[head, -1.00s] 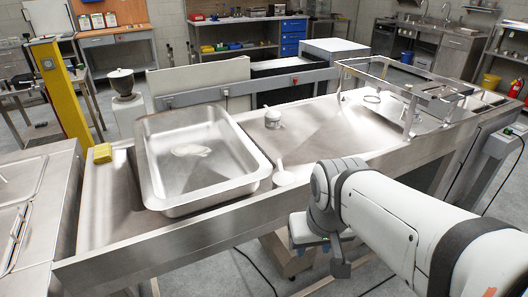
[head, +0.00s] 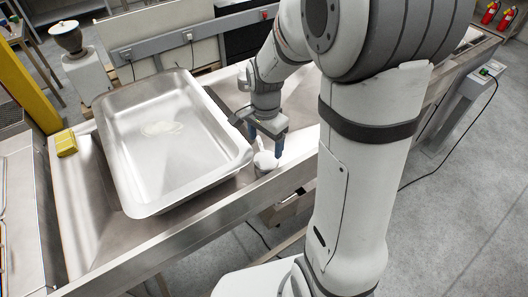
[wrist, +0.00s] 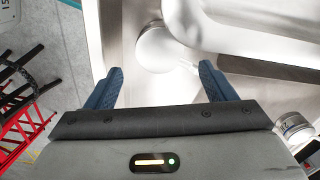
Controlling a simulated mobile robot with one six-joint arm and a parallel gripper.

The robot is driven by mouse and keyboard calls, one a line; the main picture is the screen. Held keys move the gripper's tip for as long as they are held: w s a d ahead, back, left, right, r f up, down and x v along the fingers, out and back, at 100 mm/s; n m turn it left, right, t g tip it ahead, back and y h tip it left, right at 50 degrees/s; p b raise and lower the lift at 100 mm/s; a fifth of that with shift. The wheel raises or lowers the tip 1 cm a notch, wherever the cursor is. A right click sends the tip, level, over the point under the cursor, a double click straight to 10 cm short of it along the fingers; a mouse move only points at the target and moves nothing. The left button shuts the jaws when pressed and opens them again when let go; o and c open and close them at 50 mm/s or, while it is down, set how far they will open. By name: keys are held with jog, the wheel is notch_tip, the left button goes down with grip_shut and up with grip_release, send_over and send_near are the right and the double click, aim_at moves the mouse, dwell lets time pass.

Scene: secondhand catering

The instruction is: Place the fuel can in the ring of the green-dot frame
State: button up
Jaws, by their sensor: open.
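A small white can with a printed label, which looks like the fuel can, shows at the right edge of the wrist view (wrist: 294,130). It stands on the steel counter outside my right finger, and in the head view I cannot make it out behind my arm. My gripper (head: 266,143) is open and empty, pointing down near the counter's front edge. A white round item with a thin handle (head: 264,161) stands below it; in the wrist view it (wrist: 155,48) lies just ahead of and between the fingertips. The green-dot frame and its ring are not visible now.
A large steel pan (head: 118,165) with a pale patch inside sits left of my gripper, its rim close by. A yellow block (head: 66,144) lies on the counter (head: 105,235) at the left. My arm covers the counter's right part. A red rack (wrist: 22,125) shows below the counter.

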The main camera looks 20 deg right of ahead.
aim_at(266, 159)
notch_tip(266, 159, down, 4)
jog(key=shift+w+d+f, duration=0.1)
jog(key=shift+d, duration=0.05)
notch_tip(266, 159, down, 6)
jog(key=shift+r+p, duration=0.1)
jog(key=shift+p, duration=0.25)
jog(key=shift+c, duration=0.3)
jog(key=c, duration=0.9)
jog(key=shift+r, duration=0.15)
jog(key=shift+c, duration=0.2)
